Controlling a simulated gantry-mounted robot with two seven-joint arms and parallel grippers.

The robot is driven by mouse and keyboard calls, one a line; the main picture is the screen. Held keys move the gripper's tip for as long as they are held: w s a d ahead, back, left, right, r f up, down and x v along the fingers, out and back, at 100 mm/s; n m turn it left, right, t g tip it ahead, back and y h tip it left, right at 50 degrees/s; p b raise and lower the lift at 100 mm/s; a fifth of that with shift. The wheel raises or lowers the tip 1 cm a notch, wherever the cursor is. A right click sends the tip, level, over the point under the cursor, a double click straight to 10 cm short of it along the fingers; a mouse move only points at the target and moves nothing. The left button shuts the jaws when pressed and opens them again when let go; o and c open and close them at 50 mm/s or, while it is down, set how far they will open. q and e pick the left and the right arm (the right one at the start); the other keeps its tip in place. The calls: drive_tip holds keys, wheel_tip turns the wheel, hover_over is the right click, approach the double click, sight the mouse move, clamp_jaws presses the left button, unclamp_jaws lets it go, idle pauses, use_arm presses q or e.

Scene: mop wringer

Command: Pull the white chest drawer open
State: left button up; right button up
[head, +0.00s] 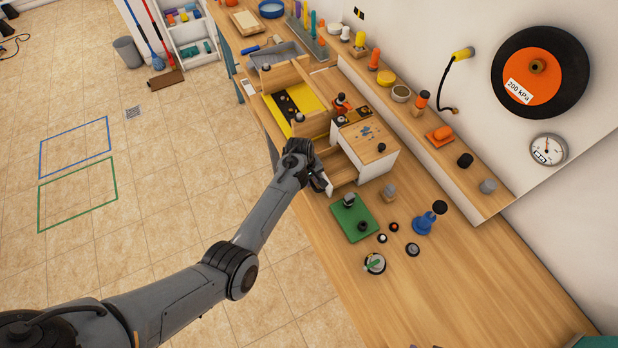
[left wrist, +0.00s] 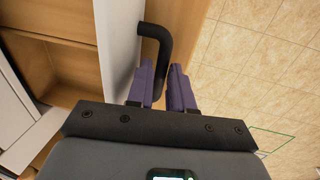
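The white chest (head: 378,163) with a wooden top stands on the workbench. Its drawer is pulled partly out toward the bench's front edge, and its wooden inside (head: 341,168) shows. In the left wrist view, the drawer's white front panel (left wrist: 119,35) stands left of my fingers, with the drawer inside (left wrist: 60,58) behind it. The black bent handle (left wrist: 157,38) runs down between the two purple fingers of my left gripper (left wrist: 161,88), which are closed around it with little gap. In the head view my left gripper (head: 322,183) is at the drawer front. My right gripper is not seen.
A green plate (head: 352,225) with small parts, a blue stand (head: 424,223) and several knobs lie on the bench right of the chest. A yellow-floored wooden box (head: 292,101) stands left of it. The tiled floor in front of the bench (head: 150,170) is clear.

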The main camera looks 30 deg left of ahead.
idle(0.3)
use_arm(q)
drive_tip(key=shift+r, duration=0.25)
wheel_tip(320, 180, up, 10)
drive_tip(key=s+a, duration=0.1)
drive_tip(key=shift+s, duration=0.25)
drive_tip(key=shift+r, duration=0.1)
drive_tip(key=s+a+f+g+p, duration=0.1)
drive_tip(key=s+f, duration=0.3)
drive_tip(key=s, duration=0.4)
drive_tip(key=s+a+f+m+g+y+p, duration=0.1)
drive_tip(key=s+f, duration=0.3)
drive_tip(key=s, duration=0.4)
drive_tip(key=s+a+f+g+p, duration=0.1)
drive_tip(key=s+f, duration=0.4)
drive_tip(key=s, duration=0.4)
drive_tip(key=s+d+r+m+p, duration=0.1)
drive_tip(key=s+r+m+p, duration=0.2)
drive_tip(key=s, duration=0.4)
drive_tip(key=d+r+m+t, duration=0.2)
drive_tip(key=r+m, duration=0.2)
drive_tip(key=r, duration=0.4)
drive_tip(key=d+r+m+t, duration=0.3)
drive_tip(key=r+m, duration=0.2)
drive_tip(key=r, duration=0.4)
drive_tip(key=shift+r+b, duration=0.15)
drive_tip(key=shift+b, duration=0.2)
